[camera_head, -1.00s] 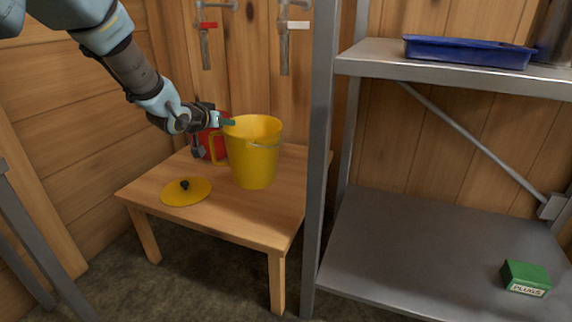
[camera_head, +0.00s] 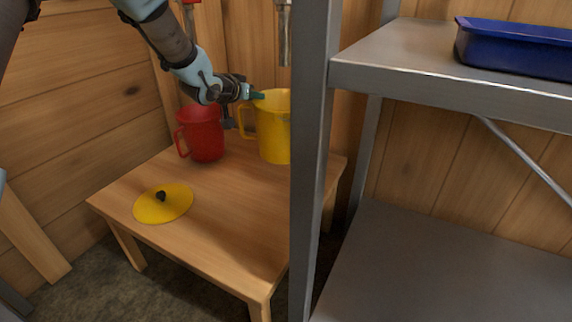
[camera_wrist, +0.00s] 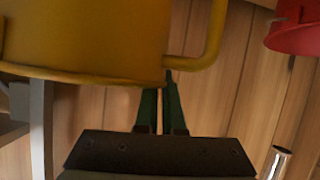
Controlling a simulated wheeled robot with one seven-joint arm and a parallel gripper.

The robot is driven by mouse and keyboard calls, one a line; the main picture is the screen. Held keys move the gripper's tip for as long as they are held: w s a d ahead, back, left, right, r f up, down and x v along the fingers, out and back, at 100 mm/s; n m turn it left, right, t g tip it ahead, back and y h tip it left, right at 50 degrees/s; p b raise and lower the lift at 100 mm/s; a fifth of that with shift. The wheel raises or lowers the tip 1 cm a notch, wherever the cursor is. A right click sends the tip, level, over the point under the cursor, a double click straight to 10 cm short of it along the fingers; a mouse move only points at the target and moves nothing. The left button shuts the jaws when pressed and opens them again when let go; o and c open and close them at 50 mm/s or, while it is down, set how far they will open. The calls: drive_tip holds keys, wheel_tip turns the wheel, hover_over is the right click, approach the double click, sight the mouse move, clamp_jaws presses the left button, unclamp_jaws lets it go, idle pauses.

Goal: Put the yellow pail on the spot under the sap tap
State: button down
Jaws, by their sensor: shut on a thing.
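The yellow pail (camera_head: 272,132) is upright at the back right of the low wooden table (camera_head: 225,220), near the wall. A grey shelf post hides its right side. My gripper (camera_head: 257,96) is shut on the pail's rim at its upper left. In the wrist view, the fingers (camera_wrist: 160,95) meet the edge of the pail (camera_wrist: 85,38), beside its handle. A tap's grey spout (camera_head: 285,38) hangs above the pail. The spot under it is hidden, and I cannot tell whether the pail's base touches the table.
A red pail (camera_head: 204,135) stands left of the yellow pail; it also shows in the wrist view (camera_wrist: 296,36). A yellow lid (camera_head: 165,204) lies front left on the table. The shelf post (camera_head: 312,160) stands close on the right. A blue tray (camera_head: 515,48) sits on the upper shelf.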

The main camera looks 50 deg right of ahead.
wheel_tip(320, 180, down, 10)
drive_tip(key=b, duration=0.3)
drive_tip(key=shift+d, duration=0.15)
drive_tip(key=c, duration=1)
unclamp_jaws()
drive_tip(key=shift+r, duration=0.1)
drive_tip(key=p+v, duration=0.2)
drive_tip(key=v, duration=1)
